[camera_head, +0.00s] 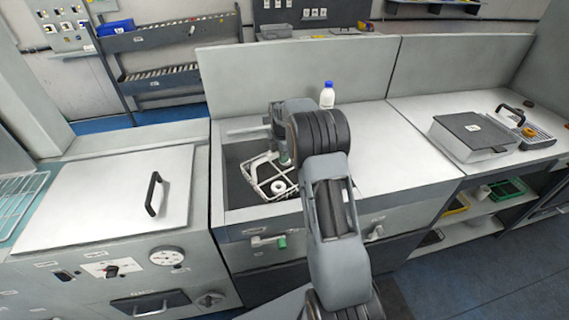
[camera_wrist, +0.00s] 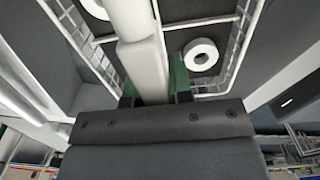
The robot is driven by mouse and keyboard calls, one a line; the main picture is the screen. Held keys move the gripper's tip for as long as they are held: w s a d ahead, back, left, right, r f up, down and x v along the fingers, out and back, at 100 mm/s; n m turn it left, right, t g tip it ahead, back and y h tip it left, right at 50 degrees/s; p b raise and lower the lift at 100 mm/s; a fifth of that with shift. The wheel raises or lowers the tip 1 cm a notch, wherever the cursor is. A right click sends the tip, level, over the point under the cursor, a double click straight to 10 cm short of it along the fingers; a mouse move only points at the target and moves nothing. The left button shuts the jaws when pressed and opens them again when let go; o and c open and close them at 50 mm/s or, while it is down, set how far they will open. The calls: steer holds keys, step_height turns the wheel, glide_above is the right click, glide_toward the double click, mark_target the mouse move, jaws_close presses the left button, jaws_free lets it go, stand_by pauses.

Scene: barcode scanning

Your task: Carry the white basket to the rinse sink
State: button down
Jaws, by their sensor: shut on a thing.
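The white wire basket (camera_head: 262,186) is in or just over the dark basin of the rinse sink (camera_head: 236,156); I cannot tell whether it touches the bottom. My gripper (camera_head: 284,160) points down at the basket and hides its right part. In the wrist view, the green fingertips of my gripper (camera_wrist: 155,88) are shut on the white bar (camera_wrist: 138,65) that runs across the basket. The basket's wire sides (camera_wrist: 243,35) show around it, with a white ring-shaped part (camera_wrist: 200,54) inside.
A blue-capped white bottle (camera_head: 327,96) stands behind the basin to the right. A lid with a black handle (camera_head: 152,193) covers the left unit. A grey box (camera_head: 472,138) sits on the right counter. The counter between is clear.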

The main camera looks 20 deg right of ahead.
mark_target(282, 173)
steer(key=shift+f, duration=1.95)
steer(key=c, duration=1.5)
jaws_free()
steer(key=shift+f, duration=0.15)
steer(key=o, duration=0.5)
steer(key=shift+c, duration=0.2)
